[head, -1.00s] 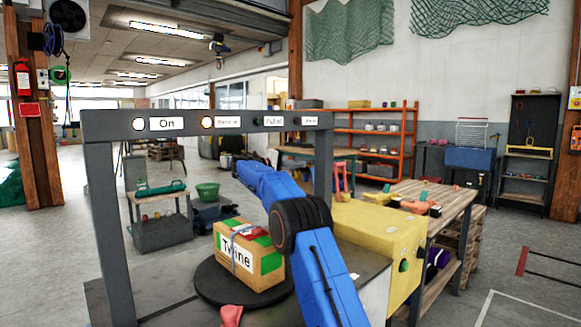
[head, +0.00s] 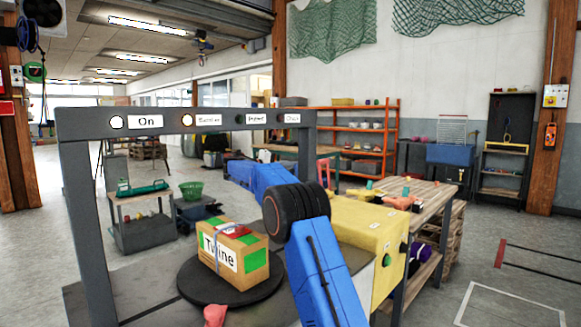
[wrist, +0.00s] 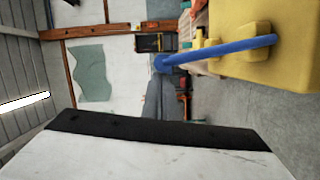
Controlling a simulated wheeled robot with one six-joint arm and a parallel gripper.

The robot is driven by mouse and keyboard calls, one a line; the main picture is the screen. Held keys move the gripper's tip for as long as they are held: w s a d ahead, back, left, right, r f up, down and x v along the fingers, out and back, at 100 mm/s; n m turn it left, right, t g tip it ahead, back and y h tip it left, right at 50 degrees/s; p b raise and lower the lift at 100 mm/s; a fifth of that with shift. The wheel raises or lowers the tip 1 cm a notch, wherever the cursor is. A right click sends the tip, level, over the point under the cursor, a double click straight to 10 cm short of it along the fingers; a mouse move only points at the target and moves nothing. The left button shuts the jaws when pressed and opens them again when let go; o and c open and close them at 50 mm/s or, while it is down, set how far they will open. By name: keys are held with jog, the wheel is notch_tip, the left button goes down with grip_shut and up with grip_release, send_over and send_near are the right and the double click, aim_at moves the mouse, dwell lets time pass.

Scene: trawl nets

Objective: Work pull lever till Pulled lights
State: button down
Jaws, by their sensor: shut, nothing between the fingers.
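The grey lamp frame (head: 75,150) stands over the machine in the head view. Its "On" lamp (head: 116,122) and the second lamp (head: 187,121) are lit. In the wrist view, which is turned sideways, a blue lever (wrist: 220,48) with a round blue end rises from a yellow mount (wrist: 260,38). I cannot make the lever out in the head view. My blue arm reaches past the front of the machine; its gripper end is hidden there, and no fingers show in the wrist view.
A "Twine" box (head: 232,255) sits on a dark round turntable (head: 205,285). A yellow housing (head: 365,225) stands right of my arm, with a wooden bench (head: 425,190) beyond. A pale block with a black edge (wrist: 150,135) fills the wrist view's bottom.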

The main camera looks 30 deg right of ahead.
jog(key=shift+s, duration=0.1)
jog(key=s+d+m+y, duration=0.1)
jog(key=s+d+m, duration=0.2)
jog(key=s, duration=0.7)
jog(key=shift+d+r+m, duration=0.15)
jog(key=shift+d+m, duration=0.2)
jog(key=shift+m, duration=0.25)
jog(key=shift+s, duration=0.1)
